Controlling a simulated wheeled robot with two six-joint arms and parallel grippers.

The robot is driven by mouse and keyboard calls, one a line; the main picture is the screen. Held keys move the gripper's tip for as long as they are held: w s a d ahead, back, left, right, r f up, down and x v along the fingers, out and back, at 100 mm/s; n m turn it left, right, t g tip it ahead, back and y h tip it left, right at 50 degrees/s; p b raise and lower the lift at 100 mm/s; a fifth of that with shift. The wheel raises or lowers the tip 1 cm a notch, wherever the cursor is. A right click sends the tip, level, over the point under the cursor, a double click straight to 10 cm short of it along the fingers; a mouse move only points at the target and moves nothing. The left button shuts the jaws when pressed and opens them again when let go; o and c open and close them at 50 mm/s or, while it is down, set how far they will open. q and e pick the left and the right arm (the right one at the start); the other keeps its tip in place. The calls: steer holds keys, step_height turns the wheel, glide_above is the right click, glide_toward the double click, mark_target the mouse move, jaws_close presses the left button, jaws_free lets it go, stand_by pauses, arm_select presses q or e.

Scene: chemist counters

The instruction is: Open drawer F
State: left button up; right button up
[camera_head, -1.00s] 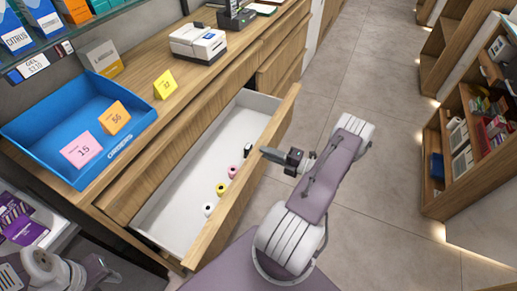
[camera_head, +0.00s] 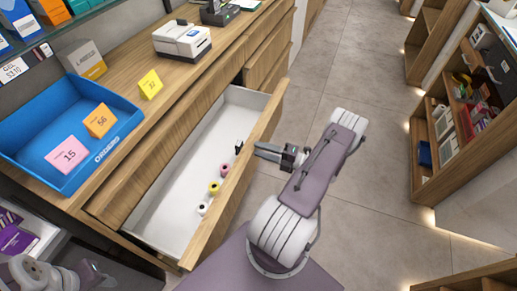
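An open drawer (camera_head: 165,215) sticks out of the wooden counter, its white inside showing and its wooden front panel (camera_head: 225,195) facing right. No letter on it can be read. Several small rolls, white, yellow and pink, lie inside near the front panel, with a small dark item (camera_head: 239,147) beside them. My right gripper (camera_head: 262,151) is at the outer side of the front panel, close to its top edge; whether it touches or grips there cannot be told. My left arm shows at the bottom left corner, with its gripper (camera_head: 98,274) partly cut off and unclear.
On the counter are a blue tray (camera_head: 112,150) with pink and orange cards, a yellow card (camera_head: 150,84), a box (camera_head: 84,61) and a white device (camera_head: 182,40). Closed drawers lie beyond the open one.

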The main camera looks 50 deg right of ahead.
steer(key=v, duration=0.7)
steer(key=shift+s, duration=0.35)
steer(key=shift+d, duration=0.15)
